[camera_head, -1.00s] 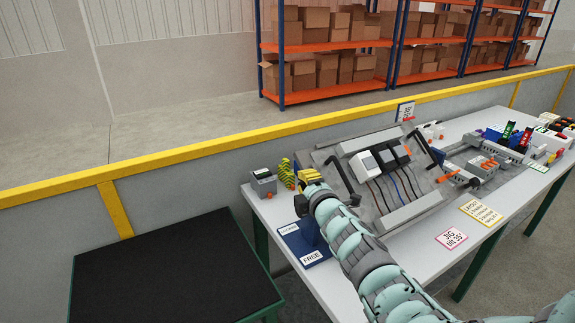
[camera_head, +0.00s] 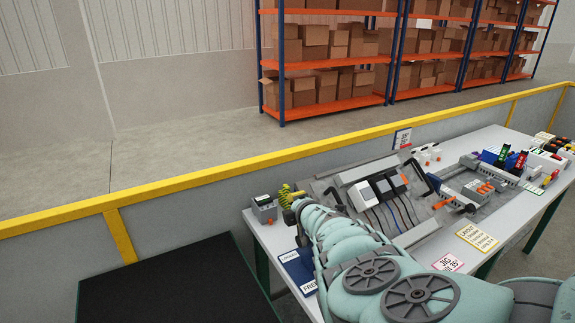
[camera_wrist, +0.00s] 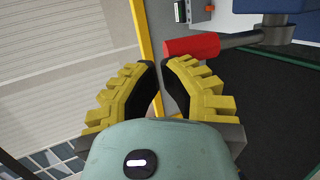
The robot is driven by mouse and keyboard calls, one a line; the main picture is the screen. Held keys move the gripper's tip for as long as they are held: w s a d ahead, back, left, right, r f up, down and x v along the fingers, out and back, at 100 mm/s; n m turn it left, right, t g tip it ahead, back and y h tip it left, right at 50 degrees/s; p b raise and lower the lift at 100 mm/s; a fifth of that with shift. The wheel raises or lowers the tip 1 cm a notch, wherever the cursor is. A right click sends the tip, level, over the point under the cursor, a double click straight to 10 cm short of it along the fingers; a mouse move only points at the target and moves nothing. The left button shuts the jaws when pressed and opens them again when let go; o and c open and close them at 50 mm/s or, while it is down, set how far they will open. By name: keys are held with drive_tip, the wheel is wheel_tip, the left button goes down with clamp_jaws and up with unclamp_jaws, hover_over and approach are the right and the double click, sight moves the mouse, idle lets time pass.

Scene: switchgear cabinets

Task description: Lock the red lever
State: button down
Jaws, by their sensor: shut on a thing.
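The red lever has a red grip (camera_wrist: 190,47) on a grey shaft, seen in the wrist view; the shaft runs right to a dark pivot under a blue part (camera_wrist: 290,5). My gripper (camera_wrist: 161,64) has yellow ribbed fingers with black pads, drawn close together, tips at the near side of the red grip. It is shut on the lever, though the exact contact is hard to make out. In the head view my gripper (camera_head: 290,194) is at the table's left end, above a blue plate (camera_head: 297,268) marked LOCKED and FREE. My arm hides the lever there.
A small grey box (camera_head: 264,210) stands left of my gripper. A tilted jig board with modules and wires (camera_head: 385,190) lies to the right, with more parts beyond. A black-topped table (camera_head: 180,285) is at the lower left. A yellow-railed wall (camera_head: 200,153) runs behind.

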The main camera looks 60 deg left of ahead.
drive_tip(key=shift+w+a+f+h+b, duration=0.2)
drive_tip(key=shift+a+h+b, duration=0.15)
drive_tip(key=shift+a+b, duration=0.35)
drive_tip(key=shift+w+a+f+h+b, duration=0.15)
drive_tip(key=shift+a+h+b, duration=0.2)
drive_tip(key=shift+a, duration=0.55)
drive_tip(key=shift+s+a, duration=0.15)
